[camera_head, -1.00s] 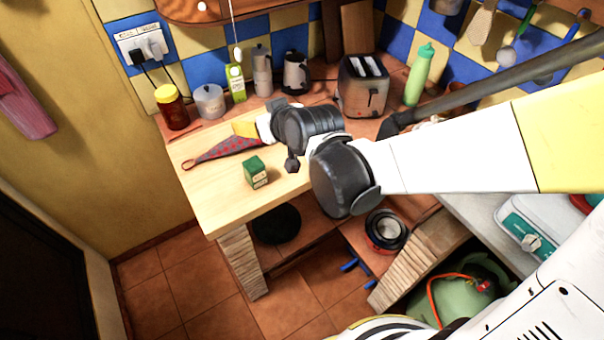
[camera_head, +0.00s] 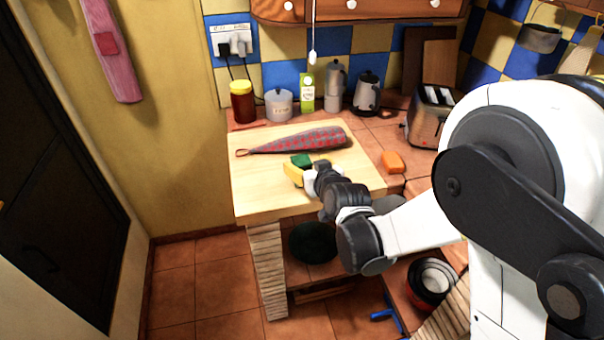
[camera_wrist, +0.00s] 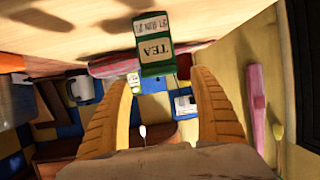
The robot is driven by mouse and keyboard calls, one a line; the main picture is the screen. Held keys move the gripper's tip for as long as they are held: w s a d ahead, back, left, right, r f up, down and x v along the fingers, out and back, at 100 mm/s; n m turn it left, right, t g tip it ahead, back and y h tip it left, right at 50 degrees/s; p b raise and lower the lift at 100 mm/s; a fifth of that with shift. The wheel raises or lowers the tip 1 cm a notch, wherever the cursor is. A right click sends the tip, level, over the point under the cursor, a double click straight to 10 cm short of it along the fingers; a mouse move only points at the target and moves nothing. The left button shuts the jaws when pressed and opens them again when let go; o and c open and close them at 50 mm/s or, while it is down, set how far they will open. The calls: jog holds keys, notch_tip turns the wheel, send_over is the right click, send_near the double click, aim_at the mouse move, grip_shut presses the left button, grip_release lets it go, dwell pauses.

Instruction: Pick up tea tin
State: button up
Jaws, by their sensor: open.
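The tea tin (camera_head: 301,160) is a small green box on the wooden board (camera_head: 262,198), partly hidden behind my gripper (camera_head: 300,174) in the head view. The tin lies in line with the gap between the fingertips. I cannot tell whether either finger touches it.
An orange sponge (camera_head: 392,162) lies right of the board.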

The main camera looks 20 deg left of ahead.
aim_at(303, 161)
jog(key=b+x, duration=0.1)
jog(key=x, duration=0.3)
jog(key=shift+w+a+f+b, duration=0.1)
jog(key=shift+a+f+b, duration=0.05)
jog(key=shift+f+b, duration=0.2)
jog(key=shift+r, duration=0.2)
jog(key=shift+c, duration=0.2)
jog(key=c, duration=1.3)
